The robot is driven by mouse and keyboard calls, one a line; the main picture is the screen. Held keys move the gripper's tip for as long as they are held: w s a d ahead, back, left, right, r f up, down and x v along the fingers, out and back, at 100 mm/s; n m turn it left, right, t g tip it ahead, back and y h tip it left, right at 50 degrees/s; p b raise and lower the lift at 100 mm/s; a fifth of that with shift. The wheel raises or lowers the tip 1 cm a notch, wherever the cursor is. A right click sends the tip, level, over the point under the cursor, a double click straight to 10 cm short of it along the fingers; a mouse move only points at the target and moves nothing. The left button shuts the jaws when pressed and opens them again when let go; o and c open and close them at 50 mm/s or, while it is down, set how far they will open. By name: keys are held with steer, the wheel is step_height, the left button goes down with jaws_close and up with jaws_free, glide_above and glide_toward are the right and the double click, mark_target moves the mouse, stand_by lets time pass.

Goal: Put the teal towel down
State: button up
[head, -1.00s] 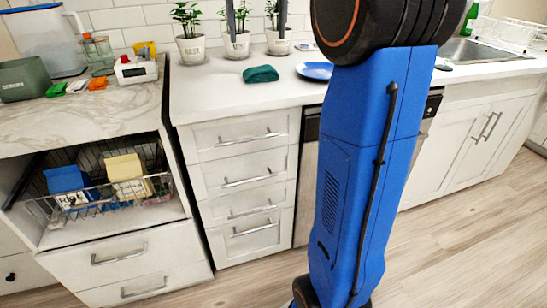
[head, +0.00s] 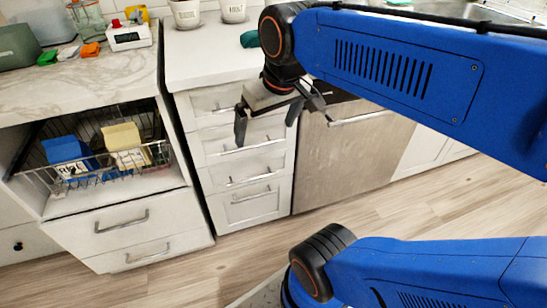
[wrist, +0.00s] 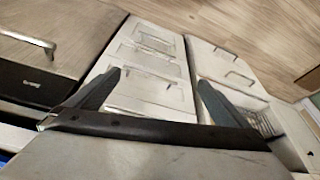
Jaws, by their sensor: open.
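The teal towel (head: 249,39) lies on the white counter (head: 205,65) in the head view, partly hidden behind my arm. My gripper (head: 266,133) is open and empty, pointing down in front of the white drawers, below the level of the countertop in the picture. It is apart from the towel. In the wrist view my open gripper (wrist: 158,78) has nothing between its fingers, and the towel is not in sight there.
White drawers (head: 243,175) and a dishwasher (head: 350,160) stand below the counter. At left, a wire basket (head: 98,170) holds a blue and a yellow package. A marble top above it bears a white timer (head: 128,37) and small colored items. Potted plants stand behind. The floor is clear.

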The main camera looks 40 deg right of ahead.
steer(key=s+a+f, duration=0.1)
steer(key=s+f, duration=0.3)
steer(key=f, duration=0.2)
steer(key=shift+s+f+t, duration=0.15)
steer(key=shift+f+t, duration=0.15)
steer(key=shift+t, duration=0.1)
stand_by(0.7)
